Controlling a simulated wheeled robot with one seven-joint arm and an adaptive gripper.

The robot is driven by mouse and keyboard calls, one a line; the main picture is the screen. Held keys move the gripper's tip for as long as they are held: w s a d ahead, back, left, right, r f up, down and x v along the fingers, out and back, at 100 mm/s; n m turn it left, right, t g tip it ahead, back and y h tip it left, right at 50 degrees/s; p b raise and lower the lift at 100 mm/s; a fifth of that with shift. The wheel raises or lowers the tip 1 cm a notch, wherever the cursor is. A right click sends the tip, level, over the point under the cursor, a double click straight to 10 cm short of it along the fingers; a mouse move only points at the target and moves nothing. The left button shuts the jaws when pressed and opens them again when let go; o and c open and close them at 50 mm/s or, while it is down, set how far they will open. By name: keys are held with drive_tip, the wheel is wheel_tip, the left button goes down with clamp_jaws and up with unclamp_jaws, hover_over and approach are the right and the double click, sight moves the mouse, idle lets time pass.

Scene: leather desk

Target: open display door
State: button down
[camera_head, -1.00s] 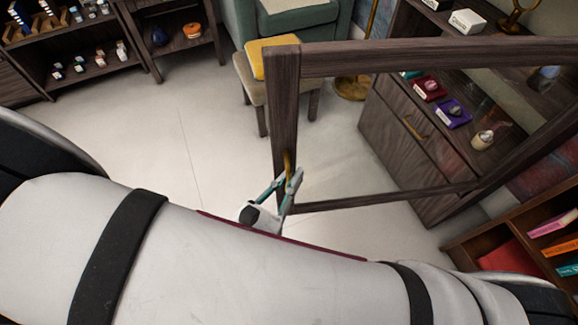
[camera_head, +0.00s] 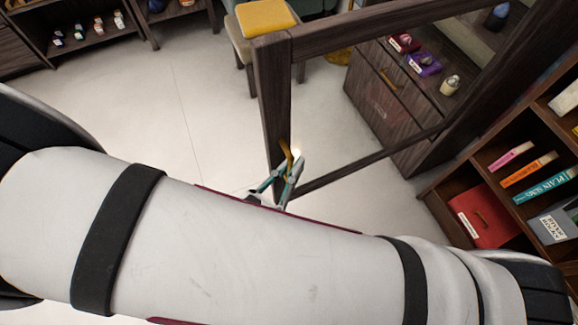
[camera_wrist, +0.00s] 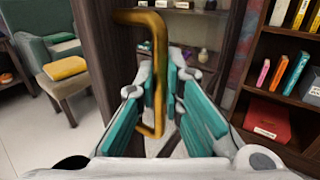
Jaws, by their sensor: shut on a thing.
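The display door is a dark wood frame (camera_head: 272,100) with a see-through pane, standing swung out from its cabinet. Its brass handle (camera_head: 285,156) is a tall bracket on the frame's near edge. In the wrist view the handle (camera_wrist: 158,75) rises upright between the teal finger pads. My gripper (camera_head: 291,172) is shut on the lower part of the handle. It shows close up in the wrist view (camera_wrist: 165,100). My white arm covers the lower part of the head view and hides the wrist.
A bookshelf (camera_head: 465,165) with books and a red box stands at the right. A cabinet (camera_head: 375,105) with small display items shows through the door. A stool with a yellow cushion (camera_head: 265,17) stands behind the door. Pale floor (camera_head: 190,110) is clear at left.

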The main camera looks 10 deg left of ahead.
drive_tip(key=c, duration=1.7)
unclamp_jaws()
drive_tip(key=shift+r, duration=0.1)
